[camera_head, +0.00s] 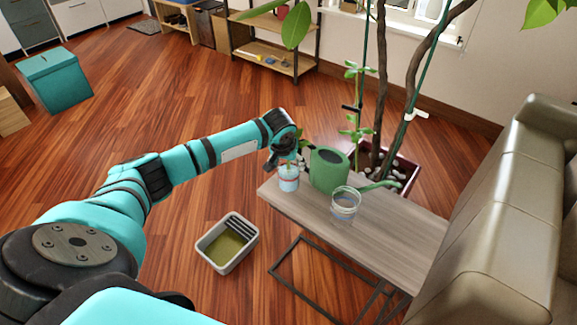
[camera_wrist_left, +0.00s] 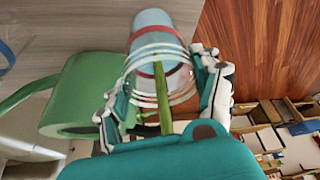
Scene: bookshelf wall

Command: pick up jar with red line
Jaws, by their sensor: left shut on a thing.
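The jar with a red line (camera_head: 289,181) is a small clear jar with pale blue contents and a green plant stem in it. It is at the left end of the wooden side table (camera_head: 385,232) in the head view. In the left wrist view the jar (camera_wrist_left: 158,62) is between the fingers, its red band partly visible. My left gripper (camera_head: 288,158) is shut on the jar from above; it also fills the left wrist view (camera_wrist_left: 165,95). Whether the jar touches the tabletop is unclear. My right gripper is out of view.
A green watering can (camera_head: 329,168) stands close to the right of the jar. A second clear jar (camera_head: 344,205) is on the table nearer me. A grey sofa (camera_head: 500,220) borders the right side. A litter tray (camera_head: 228,244) lies on the floor.

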